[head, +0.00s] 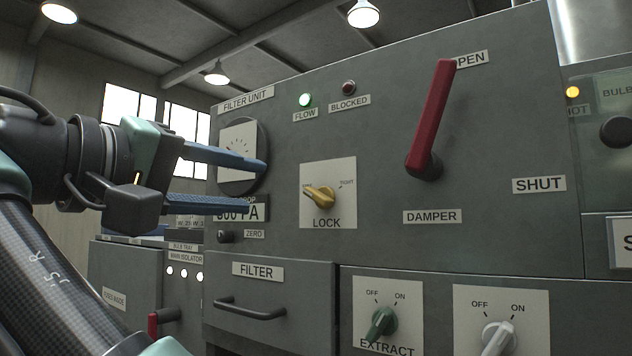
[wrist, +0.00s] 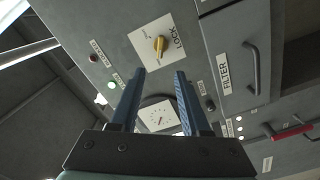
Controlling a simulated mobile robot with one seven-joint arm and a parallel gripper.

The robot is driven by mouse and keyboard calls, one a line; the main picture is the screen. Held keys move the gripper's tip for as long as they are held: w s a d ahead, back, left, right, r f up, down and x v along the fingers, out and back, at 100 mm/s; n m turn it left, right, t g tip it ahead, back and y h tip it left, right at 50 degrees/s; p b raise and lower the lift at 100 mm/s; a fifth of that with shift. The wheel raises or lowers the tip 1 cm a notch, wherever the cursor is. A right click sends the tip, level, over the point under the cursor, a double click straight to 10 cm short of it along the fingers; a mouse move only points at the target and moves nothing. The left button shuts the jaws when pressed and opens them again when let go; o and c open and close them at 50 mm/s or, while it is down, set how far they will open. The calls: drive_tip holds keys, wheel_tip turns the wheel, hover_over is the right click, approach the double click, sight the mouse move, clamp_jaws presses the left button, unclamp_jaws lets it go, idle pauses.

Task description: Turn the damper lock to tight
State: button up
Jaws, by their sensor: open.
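The damper lock is a small yellow knob (head: 320,197) on a white plate marked LOCK (head: 327,222). Its narrow end points up-left, towards the small left-hand label; the right-hand label seems to read TIGHT. In the wrist view the yellow knob (wrist: 160,44) shows beyond my fingertips. My gripper (head: 268,184) has two blue fingers, apart and empty, to the left of the knob in the head view and not touching it. In the wrist view my gripper (wrist: 160,73) also shows nothing between its fingertips. The red damper lever (head: 432,120) stands up towards OPEN.
A round gauge (head: 238,150) and a pressure display lie behind my fingers. The filter drawer handle (head: 250,309) juts out below. EXTRACT knob (head: 381,322) and a white knob (head: 497,338) sit lower right. The green FLOW lamp (head: 305,100) is lit. The panel around the lock plate is clear.

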sight(312, 195)
drive_tip(key=p+x, duration=0.9)
drive_tip(key=x, duration=0.2)
drive_tip(key=shift+w+d+r+p, duration=0.1)
drive_tip(key=shift+w+d+p, duration=0.15)
drive_tip(key=shift+p, duration=0.15)
drive_tip(key=shift+w+d, duration=0.3)
drive_tip(key=shift+w, duration=0.15)
clamp_jaws()
